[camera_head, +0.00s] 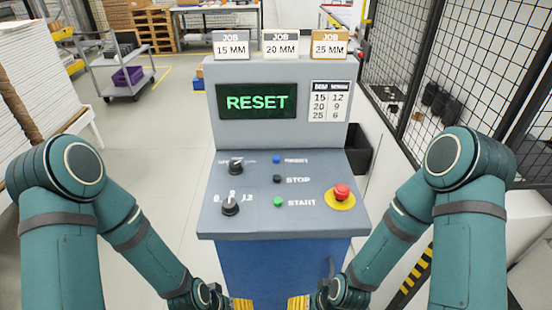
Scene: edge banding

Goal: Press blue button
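The small blue button (276,160) is on the sloped grey control panel (330,225), at the top of a column of buttons. A dark button (277,179) labelled STOP and a green button (278,202) labelled START are below it. My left gripper (243,304) and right gripper (298,303) are at the bottom edge of the head view, in front of the machine and apart from the panel. Only yellowish parts of them show; their fingertips are cut off. Nothing touches the blue button.
Two black knobs (230,206) are left of the buttons. A red emergency stop (341,192) on a yellow base is at the right. A screen (257,102) reads RESET. JOB cards (281,45) stand on top. Black mesh fencing (440,60) is at the right.

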